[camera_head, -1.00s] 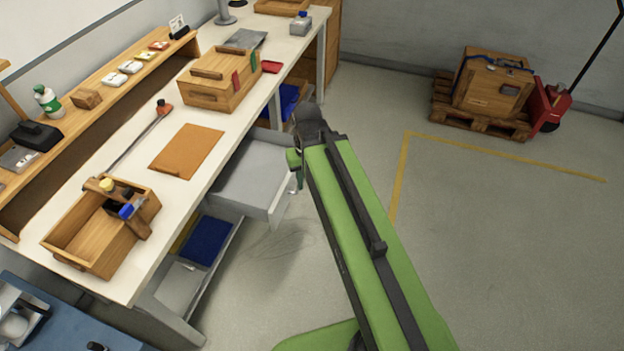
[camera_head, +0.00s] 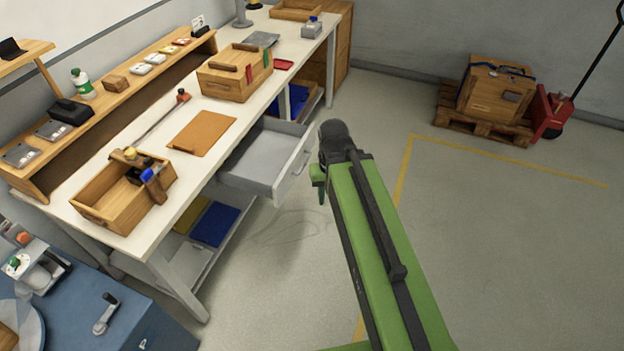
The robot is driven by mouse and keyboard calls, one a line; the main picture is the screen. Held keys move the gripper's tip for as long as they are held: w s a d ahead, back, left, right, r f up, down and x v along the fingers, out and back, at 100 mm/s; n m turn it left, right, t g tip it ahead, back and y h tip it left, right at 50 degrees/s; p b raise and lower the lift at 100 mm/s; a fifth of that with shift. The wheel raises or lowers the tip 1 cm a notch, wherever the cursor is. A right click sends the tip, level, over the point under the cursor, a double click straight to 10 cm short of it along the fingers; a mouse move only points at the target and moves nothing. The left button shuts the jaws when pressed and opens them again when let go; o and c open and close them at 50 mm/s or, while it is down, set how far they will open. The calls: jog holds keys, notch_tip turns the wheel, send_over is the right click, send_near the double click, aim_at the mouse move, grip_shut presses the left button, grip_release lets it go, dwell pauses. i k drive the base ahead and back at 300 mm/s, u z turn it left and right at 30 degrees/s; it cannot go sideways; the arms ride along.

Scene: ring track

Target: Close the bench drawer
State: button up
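The bench drawer (camera_head: 262,164) is grey, empty and pulled out from under the white bench top. Its front panel (camera_head: 293,172) faces the open floor on the right, with a small handle on it. My green arm reaches up from the bottom right. Its dark joint is just right of the drawer front's far corner in the picture. My gripper (camera_head: 321,192) is mostly hidden behind the arm; only a small green and dark part shows, hanging down right of the drawer front. Contact with the drawer and the finger opening cannot be made out.
The workbench (camera_head: 178,192) carries a wooden tool tote (camera_head: 100,212), a brown mat and a wooden box (camera_head: 230,82). A lower shelf with blue and yellow bins is below. A blue cabinet (camera_head: 150,330) stands at the lower left. The floor on the right is clear up to the crate pallet.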

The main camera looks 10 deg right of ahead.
aim_at(266, 162)
jog(key=u, duration=0.25)
jog(key=i, duration=0.6)
jog(key=u, duration=1.7)
jog(key=k, duration=0.55)
jog(key=z, duration=0.05)
jog(key=i, duration=0.45)
jog(key=u, duration=0.05)
